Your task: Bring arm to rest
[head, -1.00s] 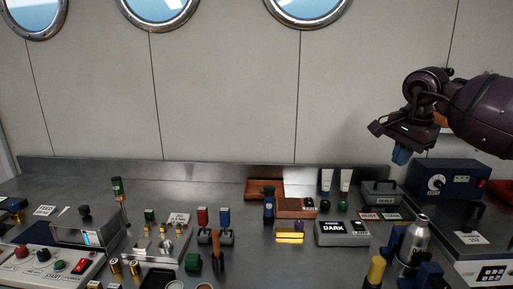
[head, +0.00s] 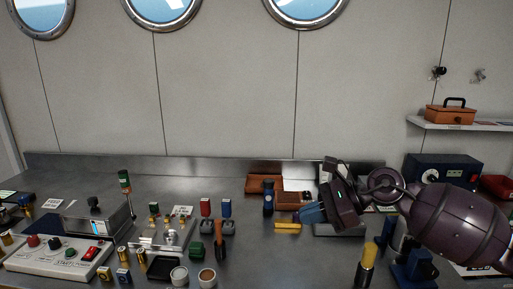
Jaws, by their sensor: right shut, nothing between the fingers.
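My right arm comes in from the right of the head view. Its gripper (head: 312,213) is low over the right-middle of the steel counter (head: 335,258), with its blue fingertips pointing left. The fingers are shut with nothing seen between them. They are close to the yellow bar (head: 287,226) and the brown block behind it; I cannot tell whether they touch. The hand and forearm hide much of the dark-labelled box and the things behind it. My left gripper is not in view.
A yellow-topped cylinder (head: 366,265) stands in front of the right arm. A blue device (head: 443,170) is at the back right, below a shelf (head: 455,124) with an orange case (head: 450,115). A control panel (head: 62,254) and several small parts fill the left.

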